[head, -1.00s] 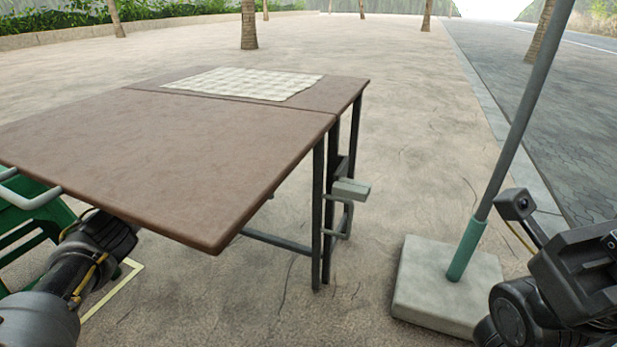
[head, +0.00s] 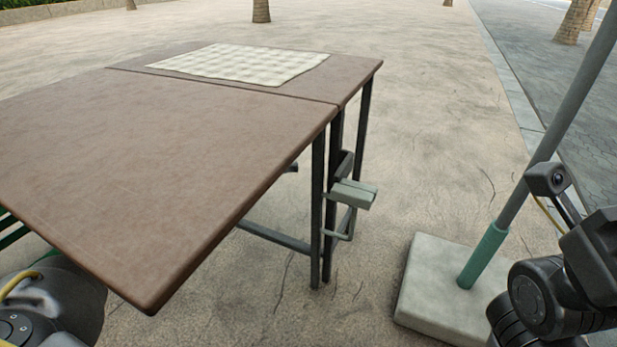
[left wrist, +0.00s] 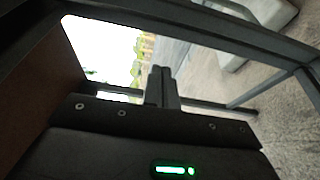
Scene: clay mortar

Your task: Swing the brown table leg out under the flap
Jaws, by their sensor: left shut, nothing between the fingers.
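The table flap (head: 150,170) is the near brown panel, standing level with the fixed top. Under the hinge line, slim dark grey legs stand side by side; the nearer leg (head: 318,200) has a low rail (head: 272,238) running back left from it. They look dark, not brown. Contact with the leg cannot be told. My right gripper is out of view.
A pale checked cloth (head: 240,63) lies on the fixed top. A pole (head: 535,165) in a concrete base (head: 430,275) stands at right. Paving between is clear. Something green (head: 12,232) shows at far left.

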